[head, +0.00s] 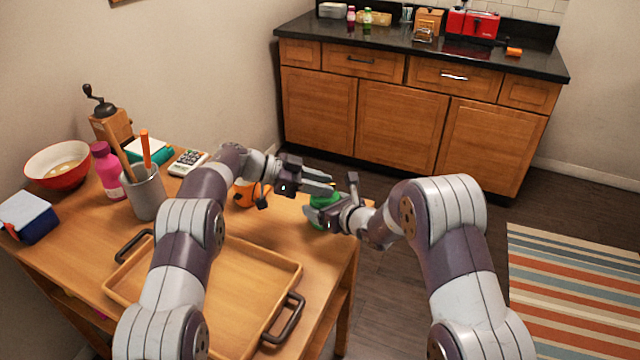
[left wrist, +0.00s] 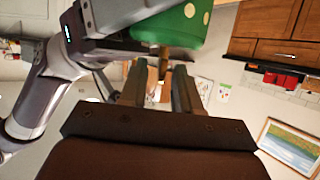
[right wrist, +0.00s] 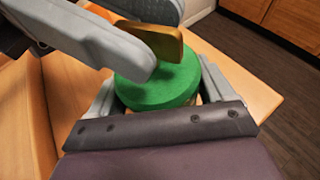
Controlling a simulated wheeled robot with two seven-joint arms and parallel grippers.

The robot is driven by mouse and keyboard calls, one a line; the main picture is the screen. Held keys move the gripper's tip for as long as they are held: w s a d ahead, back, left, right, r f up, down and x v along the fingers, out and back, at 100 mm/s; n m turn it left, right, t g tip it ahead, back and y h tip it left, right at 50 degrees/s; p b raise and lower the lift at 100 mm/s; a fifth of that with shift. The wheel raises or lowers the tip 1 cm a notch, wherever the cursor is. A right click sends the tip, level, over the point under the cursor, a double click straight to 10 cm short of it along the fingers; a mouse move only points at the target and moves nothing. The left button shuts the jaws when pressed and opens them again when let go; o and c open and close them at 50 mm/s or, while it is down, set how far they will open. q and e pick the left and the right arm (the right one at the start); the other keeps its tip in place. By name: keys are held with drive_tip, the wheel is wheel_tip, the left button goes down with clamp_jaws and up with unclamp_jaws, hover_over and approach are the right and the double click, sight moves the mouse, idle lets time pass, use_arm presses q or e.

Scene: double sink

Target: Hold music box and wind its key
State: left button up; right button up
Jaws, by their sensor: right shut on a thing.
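The green music box (head: 322,198) is at the right end of the wooden table in the head view. My right gripper (right wrist: 158,92) is shut on its sides, and its round green top shows in the right wrist view. A flat gold-brown key (right wrist: 166,46) stands above the top. My left gripper (head: 326,181) is at the key, with one finger on either side of it and a gap visible, so it looks open. The box's green side with pale dots (left wrist: 182,24) shows in the left wrist view. The lower part of the box is mostly hidden.
A wooden tray (head: 278,262) with dark handles lies at the table's front. A grey cup of utensils (head: 146,196), pink bottle (head: 110,174), red bowl (head: 34,179), calculator (head: 188,162) and grinder (head: 110,122) stand left. An orange object (head: 244,196) is behind my left arm.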

use_arm(q)
drive_tip(key=v, duration=1.2)
drive_tip(key=shift+o, duration=0.2)
drive_tip(key=shift+r, duration=0.1)
drive_tip(key=shift+n+t, duration=0.3)
drive_tip(key=shift+t, duration=0.1)
drive_tip(key=x, duration=1.3)
drive_tip(key=shift+s+d, duration=0.2)
drive_tip(key=shift+s, duration=0.15)
